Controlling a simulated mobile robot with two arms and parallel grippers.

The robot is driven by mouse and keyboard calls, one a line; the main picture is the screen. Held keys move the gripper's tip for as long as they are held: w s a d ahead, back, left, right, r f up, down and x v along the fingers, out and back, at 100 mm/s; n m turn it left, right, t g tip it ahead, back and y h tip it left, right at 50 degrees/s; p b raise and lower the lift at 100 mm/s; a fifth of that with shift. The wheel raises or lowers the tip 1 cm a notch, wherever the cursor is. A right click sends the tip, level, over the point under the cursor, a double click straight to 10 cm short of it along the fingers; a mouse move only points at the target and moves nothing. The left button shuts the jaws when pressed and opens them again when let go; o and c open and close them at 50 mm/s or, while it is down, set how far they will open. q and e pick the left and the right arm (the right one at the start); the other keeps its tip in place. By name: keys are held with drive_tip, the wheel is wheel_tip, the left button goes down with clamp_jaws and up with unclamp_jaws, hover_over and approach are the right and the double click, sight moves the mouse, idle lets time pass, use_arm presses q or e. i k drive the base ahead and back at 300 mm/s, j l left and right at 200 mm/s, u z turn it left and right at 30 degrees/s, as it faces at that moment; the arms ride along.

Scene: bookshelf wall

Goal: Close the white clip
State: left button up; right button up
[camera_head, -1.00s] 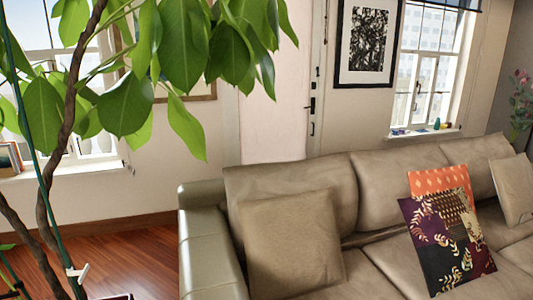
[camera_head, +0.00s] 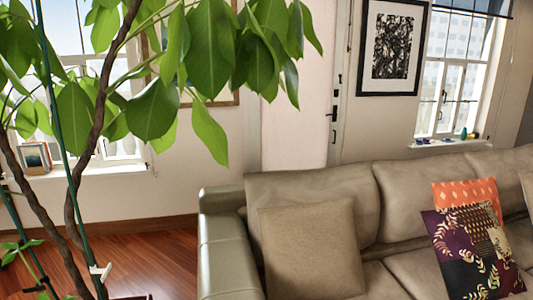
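The white clip (camera_head: 99,271) is small and sits low on the left, at the green stake (camera_head: 63,150) beside the brown plant stem (camera_head: 97,130). It appears to stick out to the right of the stake. It is too small to tell whether its jaws are open or shut. Neither of my grippers shows in the head view.
A leafy plant (camera_head: 155,105) fills the upper left. A beige sofa (camera_head: 320,185) with a plain cushion (camera_head: 312,248) and a patterned cushion (camera_head: 470,255) takes up the right. Bare wooden floor (camera_head: 155,258) lies between plant and sofa.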

sight(94, 270)
drive_tip(key=u, duration=1.35)
drive_tip(key=i+j, duration=0.1)
drive_tip(key=j, duration=0.25)
drive_tip(key=i+j+u, duration=0.15)
drive_tip(key=j, duration=0.15)
drive_tip(key=i+j, duration=0.1)
drive_tip(key=j, duration=0.25)
drive_tip(key=i+j+u, duration=0.15)
drive_tip(key=j, duration=0.15)
